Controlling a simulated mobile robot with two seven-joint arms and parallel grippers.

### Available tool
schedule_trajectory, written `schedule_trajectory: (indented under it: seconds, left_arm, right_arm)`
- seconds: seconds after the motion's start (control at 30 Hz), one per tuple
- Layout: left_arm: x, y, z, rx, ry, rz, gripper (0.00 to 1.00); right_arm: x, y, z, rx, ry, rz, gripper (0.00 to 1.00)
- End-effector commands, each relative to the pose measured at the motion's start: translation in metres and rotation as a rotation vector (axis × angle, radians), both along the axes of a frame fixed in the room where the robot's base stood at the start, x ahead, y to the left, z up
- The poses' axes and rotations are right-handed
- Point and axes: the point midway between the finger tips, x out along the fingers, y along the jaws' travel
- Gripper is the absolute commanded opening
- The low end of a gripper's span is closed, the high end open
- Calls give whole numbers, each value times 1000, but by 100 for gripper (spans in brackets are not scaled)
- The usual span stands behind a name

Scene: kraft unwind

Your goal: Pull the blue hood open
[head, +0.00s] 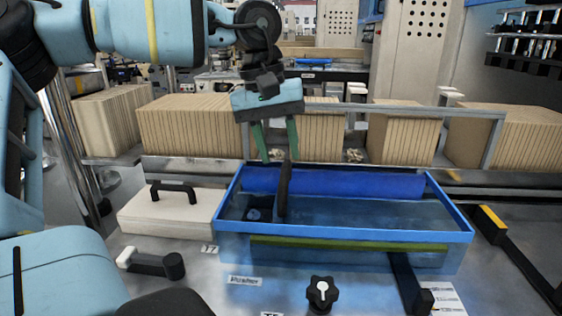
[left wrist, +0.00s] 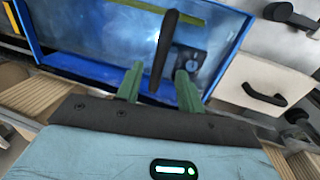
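The blue hood (head: 440,236) is a blue-framed box with clear panels on the metal worktop, and it looks closed. A dark upright bar handle (head: 284,190) stands at its left part. My left gripper (head: 277,157) is above the hood's back left edge, fingers pointing down, close to the handle's top. In the left wrist view the green fingers (left wrist: 158,85) are apart, with the dark handle (left wrist: 165,50) between or just beyond them. I cannot tell whether either finger touches it. My right gripper is not in view.
A white lid with a black handle (head: 172,210) lies left of the hood. A black knob (head: 320,292) and a dark lever (head: 155,263) are in front. Stacks of brown cardboard (head: 190,130) and a grey rail (head: 400,109) stand behind.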

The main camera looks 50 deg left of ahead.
Motion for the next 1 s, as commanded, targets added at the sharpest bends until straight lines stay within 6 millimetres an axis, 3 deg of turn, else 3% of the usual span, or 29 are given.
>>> schedule_trajectory:
  seconds: [0.3, 0.6, 0.9, 1.0]
  left_arm:
    - [4, -5, -32, 0, 0, -1, 38]
    - [4, -6, -35, -1, -1, -1, 38]
    - [4, -6, -35, 0, -2, -1, 1]
    - [4, -6, -35, 0, -1, 0, 0]
  right_arm:
    - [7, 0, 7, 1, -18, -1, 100]
    - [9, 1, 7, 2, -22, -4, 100]
    - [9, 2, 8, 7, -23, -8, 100]
    - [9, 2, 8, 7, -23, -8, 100]
